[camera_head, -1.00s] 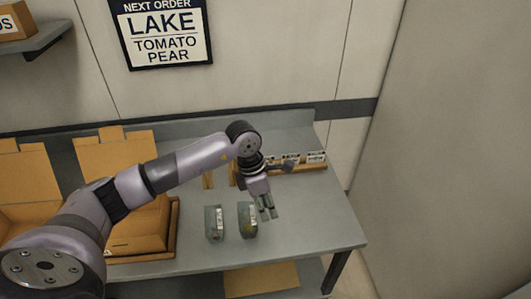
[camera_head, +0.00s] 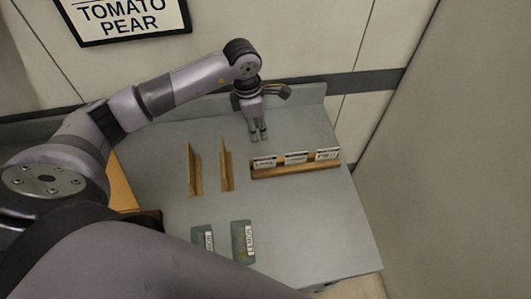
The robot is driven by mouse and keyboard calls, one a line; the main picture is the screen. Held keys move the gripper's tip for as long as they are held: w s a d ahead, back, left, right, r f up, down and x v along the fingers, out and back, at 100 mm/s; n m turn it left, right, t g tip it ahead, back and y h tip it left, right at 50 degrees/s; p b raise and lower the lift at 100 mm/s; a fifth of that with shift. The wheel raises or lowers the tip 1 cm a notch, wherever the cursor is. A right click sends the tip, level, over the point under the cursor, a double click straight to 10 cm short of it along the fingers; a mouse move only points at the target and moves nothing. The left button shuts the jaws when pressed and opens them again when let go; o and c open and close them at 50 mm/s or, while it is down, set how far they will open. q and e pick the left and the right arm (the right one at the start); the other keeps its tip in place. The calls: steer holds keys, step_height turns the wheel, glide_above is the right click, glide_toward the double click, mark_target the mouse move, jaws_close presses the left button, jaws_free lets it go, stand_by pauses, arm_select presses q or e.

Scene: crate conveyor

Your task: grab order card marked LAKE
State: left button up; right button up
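Three white cards stand in a wooden rack (camera_head: 297,171) on the grey table: a left card (camera_head: 264,161), a middle card (camera_head: 296,156) and a right card (camera_head: 328,153). Their print is too small to read, so I cannot tell which is LAKE. My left gripper (camera_head: 259,137) points down behind and slightly left of the left card. Its two fingers are a little apart with nothing between them. My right gripper is not in view.
Two upright wooden dividers (camera_head: 194,170) (camera_head: 226,166) stand left of the rack. Two grey-green labelled items (camera_head: 203,239) (camera_head: 243,242) lie nearer. The wall sign (camera_head: 128,18) shows TOMATO PEAR. The table (camera_head: 310,215) is clear in front of the rack.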

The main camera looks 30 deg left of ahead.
mark_target(265, 159)
arm_select(q)
steer(key=f+b, duration=0.1)
steer(key=f, duration=0.2)
steer(key=f+b, duration=0.1)
steer(key=f, duration=0.3)
steer(key=d+f+b, duration=0.1)
steer(key=f+b, duration=0.1)
steer(key=f, duration=0.2)
steer(key=shift+w+f, duration=0.15)
steer(key=shift+w, duration=0.2)
steer(key=shift+f, duration=0.3)
steer(key=f+b, duration=0.2)
steer(key=f, duration=0.2)
steer(key=shift+w+d+f+b, duration=0.25)
steer(key=shift+b, duration=0.15)
steer(key=shift+f, duration=0.15)
steer(key=shift+c, duration=0.6)
jaws_close()
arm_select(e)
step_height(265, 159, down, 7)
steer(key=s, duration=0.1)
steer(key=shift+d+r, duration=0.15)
